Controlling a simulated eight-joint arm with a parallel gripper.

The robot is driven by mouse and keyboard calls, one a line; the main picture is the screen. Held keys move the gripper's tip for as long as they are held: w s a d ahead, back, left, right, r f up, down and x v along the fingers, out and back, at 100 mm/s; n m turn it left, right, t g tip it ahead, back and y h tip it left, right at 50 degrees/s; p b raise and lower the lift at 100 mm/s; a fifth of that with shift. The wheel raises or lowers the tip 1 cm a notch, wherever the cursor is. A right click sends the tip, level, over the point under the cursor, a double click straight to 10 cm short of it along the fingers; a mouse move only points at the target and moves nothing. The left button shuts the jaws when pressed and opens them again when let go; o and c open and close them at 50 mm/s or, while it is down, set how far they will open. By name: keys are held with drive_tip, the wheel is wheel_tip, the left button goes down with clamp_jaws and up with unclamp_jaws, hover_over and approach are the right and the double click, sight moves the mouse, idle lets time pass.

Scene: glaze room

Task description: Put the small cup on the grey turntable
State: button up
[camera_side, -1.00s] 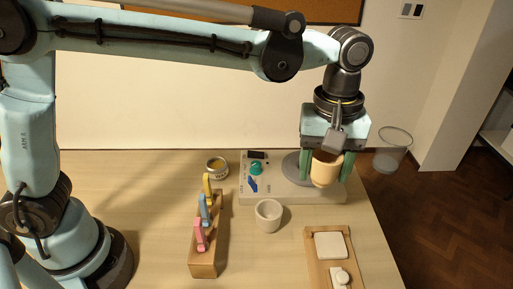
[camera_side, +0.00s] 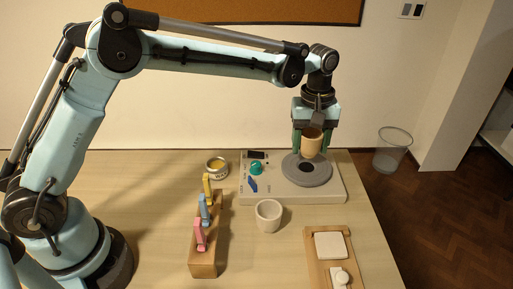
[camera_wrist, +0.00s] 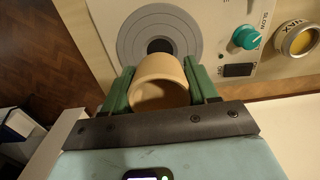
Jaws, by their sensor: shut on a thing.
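A tan cup (camera_side: 312,149) is held between the green fingers of my gripper (camera_side: 311,153). The cup also shows in the wrist view (camera_wrist: 165,72), its mouth towards the camera. The grey turntable (camera_side: 322,177) is a round disc with a dark centre, on a pale control box. In the side view the cup overlaps the disc's back part and seems to hang above it. In the wrist view the turntable (camera_wrist: 130,42) lies beyond the cup, its dark centre visible and its near part hidden. A cream cup (camera_side: 268,222) stands on the table in front of the box.
The box (camera_side: 290,196) has a teal knob (camera_side: 256,168). A jar (camera_side: 217,166) stands to its left. A wooden rack (camera_side: 203,262) with coloured tools and a wooden tray (camera_side: 318,262) with white pieces lie in front. A wire bin (camera_side: 392,150) is off the table.

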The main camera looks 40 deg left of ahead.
sight(307, 167)
drive_tip(key=shift+f, duration=1.95)
drive_tip(key=shift+f, duration=0.3)
drive_tip(key=shift+f, duration=0.35)
drive_tip(key=o, duration=1.1)
wheel_tip(307, 167, up, 13)
drive_tip(key=shift+f, duration=0.1)
drive_tip(key=s+a+r+m+t, duration=0.3)
drive_tip(key=s+a+r+m, duration=0.1)
drive_tip(key=s+a, duration=0.45)
drive_tip(key=s+a+f+m+t, duration=0.1)
drive_tip(key=s+f, duration=0.1)
drive_tip(key=s, duration=0.2)
drive_tip(key=s+a+f+m+t, duration=0.1)
drive_tip(key=s+a+f+m, duration=0.1)
drive_tip(key=s, duration=0.1)
drive_tip(key=s+a+f+m+t, duration=0.1)
drive_tip(key=s+f+m+t, duration=0.1)
drive_tip(key=s, duration=0.2)
drive_tip(key=shift+s+a+f, duration=0.3)
drive_tip(key=shift+s, duration=0.05)
